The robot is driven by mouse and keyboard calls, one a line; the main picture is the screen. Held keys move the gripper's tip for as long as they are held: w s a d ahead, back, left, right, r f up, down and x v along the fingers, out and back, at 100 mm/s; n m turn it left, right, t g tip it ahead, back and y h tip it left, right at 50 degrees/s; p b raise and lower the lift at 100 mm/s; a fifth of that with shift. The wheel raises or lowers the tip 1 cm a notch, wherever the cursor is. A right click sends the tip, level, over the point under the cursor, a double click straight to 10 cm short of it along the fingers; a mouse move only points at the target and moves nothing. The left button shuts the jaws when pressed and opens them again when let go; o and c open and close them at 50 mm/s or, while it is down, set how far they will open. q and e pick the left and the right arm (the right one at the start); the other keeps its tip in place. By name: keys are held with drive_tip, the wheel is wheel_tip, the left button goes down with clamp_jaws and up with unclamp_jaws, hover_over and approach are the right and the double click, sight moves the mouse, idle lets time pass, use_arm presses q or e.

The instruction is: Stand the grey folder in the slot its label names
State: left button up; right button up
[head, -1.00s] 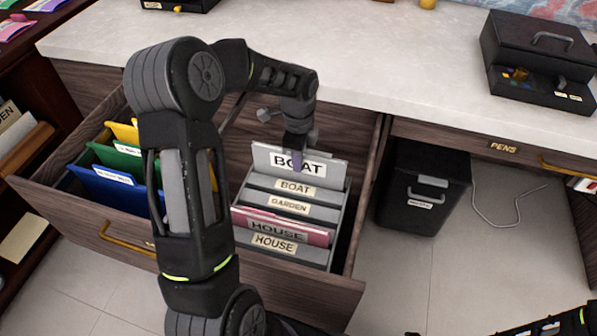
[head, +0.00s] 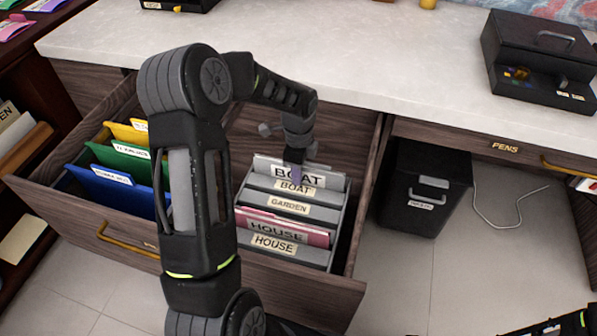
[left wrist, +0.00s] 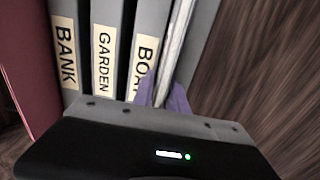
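The grey folder (head: 330,178) has a white label reading BOAT. It stands upright at the back of the grey file rack (head: 345,215), behind the divider labelled BOAT (head: 294,188), its lower part hidden by that divider. My left gripper (head: 296,173) reaches down from above and is shut on the folder's top edge. In the left wrist view its purple fingertips (left wrist: 162,95) lie on both sides of the folder (left wrist: 178,45), just beside the BOAT divider (left wrist: 145,60).
A pink folder (head: 318,235) labelled HOUSE stands in the rack between the GARDEN divider (head: 288,206) and the HOUSE divider (head: 275,245). Blue (head: 115,190), green and yellow folders stand at the drawer's left. A black bin (head: 425,190) stands right of the open drawer.

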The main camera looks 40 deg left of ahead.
use_arm(q)
drive_tip(key=shift+o, duration=1.2)
drive_tip(key=shift+r, duration=0.1)
wheel_tip(320, 180, up, 12)
drive_tip(key=shift+r+p, duration=0.1)
drive_tip(key=shift+p, duration=1.1)
